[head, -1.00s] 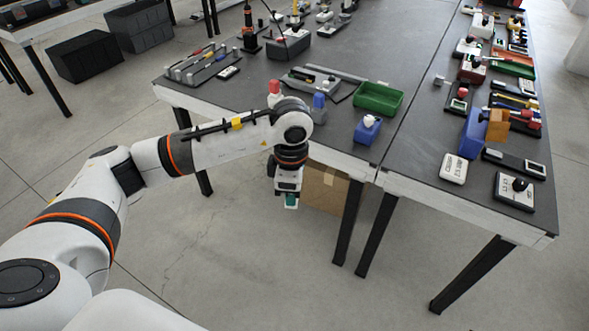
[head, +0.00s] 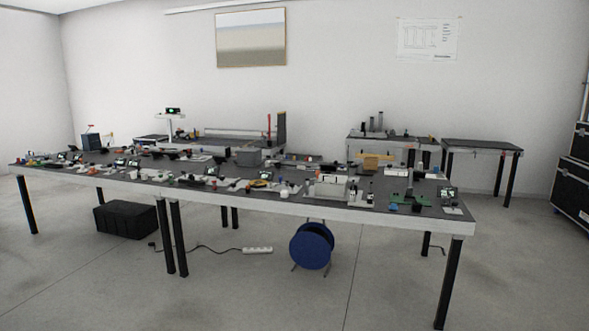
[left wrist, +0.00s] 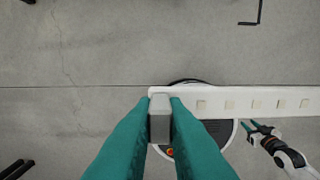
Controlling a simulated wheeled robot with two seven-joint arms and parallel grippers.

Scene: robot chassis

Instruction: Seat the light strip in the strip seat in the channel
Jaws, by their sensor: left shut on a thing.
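The light strip (left wrist: 231,103) is a long white bar with several pale square patches in the left wrist view, running to the right edge, where it is cut off. My left gripper (left wrist: 160,112) is shut on a grey block at the strip's left end. The strip is held in the air above the floor. Neither gripper shows in the head view. I cannot make out the channel or its strip seat.
A long dark table (head: 330,200) crowded with small devices stands ahead in the head view. A blue cable reel (head: 311,246) and a power strip (head: 257,250) are on the floor below it. A black crate (head: 125,220) is at left. The foreground floor is clear.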

